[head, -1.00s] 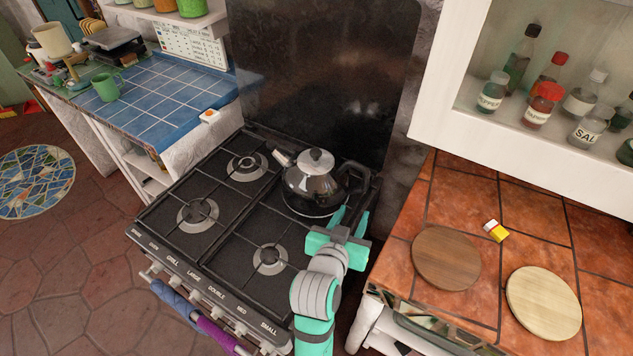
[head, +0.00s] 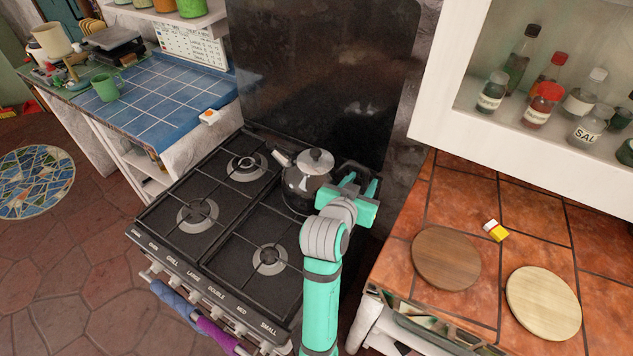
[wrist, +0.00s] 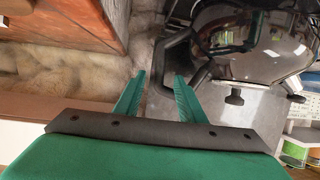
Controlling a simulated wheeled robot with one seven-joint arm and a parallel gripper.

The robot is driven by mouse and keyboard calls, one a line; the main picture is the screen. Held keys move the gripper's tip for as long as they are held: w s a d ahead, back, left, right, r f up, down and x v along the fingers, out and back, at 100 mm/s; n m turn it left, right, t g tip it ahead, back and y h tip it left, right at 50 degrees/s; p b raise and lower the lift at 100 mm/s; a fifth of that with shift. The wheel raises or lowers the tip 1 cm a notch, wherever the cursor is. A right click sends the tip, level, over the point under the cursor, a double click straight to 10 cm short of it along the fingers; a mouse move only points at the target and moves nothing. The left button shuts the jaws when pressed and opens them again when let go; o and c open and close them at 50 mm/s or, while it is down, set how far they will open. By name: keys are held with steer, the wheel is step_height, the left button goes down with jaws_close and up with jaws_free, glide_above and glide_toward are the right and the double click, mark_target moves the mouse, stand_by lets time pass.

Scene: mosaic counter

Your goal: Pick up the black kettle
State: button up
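The black kettle (head: 303,183), glossy with a steel lid, stands upright on the back right burner of the stove. Its spout points left in the head view. In the wrist view the kettle (wrist: 265,50) fills the upper right, with its black handle (wrist: 163,62) nearest the fingers. My gripper (head: 361,184) is beside the kettle's handle side and hides part of the handle in the head view. In the wrist view my gripper (wrist: 160,76) is open, with the handle just beyond and roughly between the fingertips. I cannot tell if they touch.
The black stove (head: 230,215) has several burners, the others empty. A dark splashback (head: 315,80) rises close behind the kettle. The tiled counter (head: 460,205) on the right holds two round boards (head: 446,258) and a small yellow-white item. A cabinet (head: 450,110) overhangs it.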

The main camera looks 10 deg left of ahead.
mark_target(365, 179)
steer(key=shift+x, duration=2.3)
steer(key=shift+s+d, duration=0.1)
jaws_close()
steer(key=shift+r, duration=0.15)
